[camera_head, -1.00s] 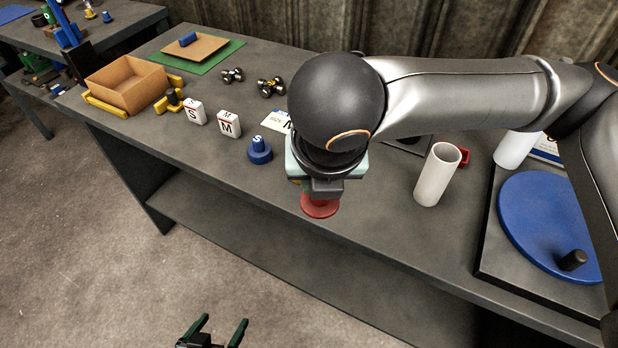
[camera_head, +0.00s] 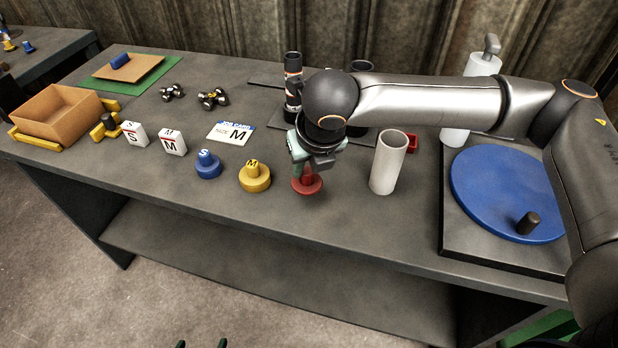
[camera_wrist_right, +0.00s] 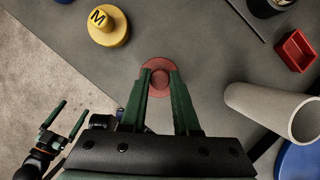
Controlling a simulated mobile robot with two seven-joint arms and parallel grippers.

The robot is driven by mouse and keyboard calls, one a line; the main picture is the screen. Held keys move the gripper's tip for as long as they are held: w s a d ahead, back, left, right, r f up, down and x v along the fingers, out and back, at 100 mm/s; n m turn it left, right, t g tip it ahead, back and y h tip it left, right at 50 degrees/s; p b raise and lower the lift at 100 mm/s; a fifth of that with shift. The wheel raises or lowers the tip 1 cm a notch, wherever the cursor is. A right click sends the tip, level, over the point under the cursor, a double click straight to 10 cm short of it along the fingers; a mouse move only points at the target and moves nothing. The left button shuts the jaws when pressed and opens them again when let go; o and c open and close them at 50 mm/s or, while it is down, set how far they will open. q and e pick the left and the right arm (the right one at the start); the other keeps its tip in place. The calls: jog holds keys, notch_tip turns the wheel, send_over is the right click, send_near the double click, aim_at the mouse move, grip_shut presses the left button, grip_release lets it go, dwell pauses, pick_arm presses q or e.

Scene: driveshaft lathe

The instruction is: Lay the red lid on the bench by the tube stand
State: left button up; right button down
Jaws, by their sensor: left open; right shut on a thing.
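The red lid (camera_head: 307,184) is a round disc with a knob, near the front of the bench (camera_head: 240,210). My right gripper (camera_wrist_right: 158,80) is shut on its knob from above, and the lid also shows in the right wrist view (camera_wrist_right: 156,100). The lid appears to be at the bench top; I cannot tell whether it touches. A white upright tube (camera_head: 388,165) stands just right of the lid. Two dark cylinders (camera_head: 292,85) stand behind, partly hidden by my right arm. My left gripper (camera_head: 202,345) is open and empty at the bottom edge, below the bench front.
A yellow M lid (camera_head: 255,177) and a blue S lid (camera_head: 207,165) sit left of the red lid. A job card (camera_head: 231,132) lies behind them. A small red box (camera_head: 411,143) is behind the tube. A blue disc (camera_head: 505,195) is at right. Bench left of the blue lid's front is clear.

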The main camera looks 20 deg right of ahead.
aim_at(311, 174)
jog(key=shift+w+d+f, duration=0.15)
jog(key=shift+d+f, duration=0.05)
jog(key=shift+f, duration=0.15)
jog(key=shift+w+f+b, duration=0.1)
jog(key=shift+f+b, duration=0.25)
jog(key=shift+f, duration=1.3)
jog(key=shift+f, duration=0.1)
jog(key=c, duration=0.7)
grip_release()
jog(key=shift+o, duration=0.2)
jog(key=p+v, duration=0.2)
jog(key=v, duration=1)
jog(key=shift+w, duration=0.1)
